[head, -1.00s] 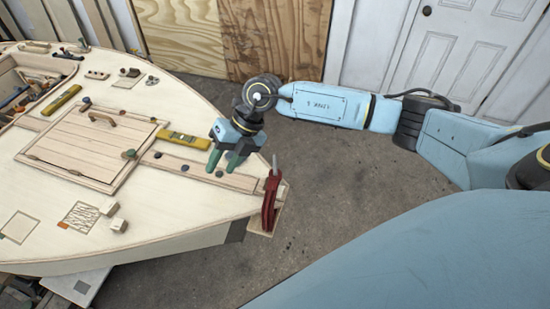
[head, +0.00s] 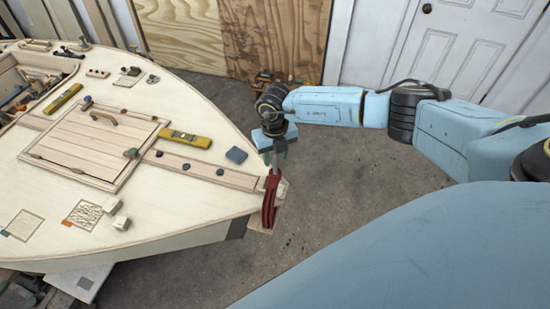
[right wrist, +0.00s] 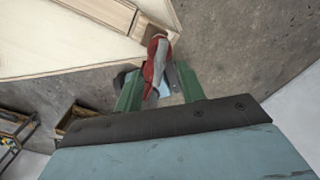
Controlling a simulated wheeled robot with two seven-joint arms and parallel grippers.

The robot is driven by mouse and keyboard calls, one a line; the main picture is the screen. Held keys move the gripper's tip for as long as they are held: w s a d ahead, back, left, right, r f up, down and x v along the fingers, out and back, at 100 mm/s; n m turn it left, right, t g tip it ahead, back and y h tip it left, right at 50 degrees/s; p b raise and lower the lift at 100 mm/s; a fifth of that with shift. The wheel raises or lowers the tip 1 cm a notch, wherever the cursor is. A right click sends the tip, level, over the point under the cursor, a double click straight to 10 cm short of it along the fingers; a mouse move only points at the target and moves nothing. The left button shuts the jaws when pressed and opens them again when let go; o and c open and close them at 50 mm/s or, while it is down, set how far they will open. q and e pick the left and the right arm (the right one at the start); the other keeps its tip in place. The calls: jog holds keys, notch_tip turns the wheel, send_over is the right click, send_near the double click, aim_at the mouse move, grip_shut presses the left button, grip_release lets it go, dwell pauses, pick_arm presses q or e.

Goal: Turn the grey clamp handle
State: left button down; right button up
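A red clamp (head: 270,203) stands upright on the pointed bow tip of the plywood hull. Its grey handle (head: 274,162) sticks up from the top. My right gripper (head: 275,152) is at the top of this handle. In the right wrist view, its green fingers (right wrist: 158,82) are apart, with the red clamp (right wrist: 154,62) and the grey handle (right wrist: 152,93) showing in the gap between them. I cannot tell whether either finger touches the handle. My left gripper is in neither view.
The hull deck (head: 195,215) carries a hatch (head: 95,147), yellow levels (head: 186,138), a dark block (head: 236,155) and small wooden blocks. Grey floor lies open right of the bow. Plywood sheets (head: 270,40) and a white door (head: 470,45) stand behind.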

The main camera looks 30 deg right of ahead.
aim_at(275, 165)
jog(key=shift+f, duration=1.2)
grip_shut()
jog(key=shift+n, duration=0.3)
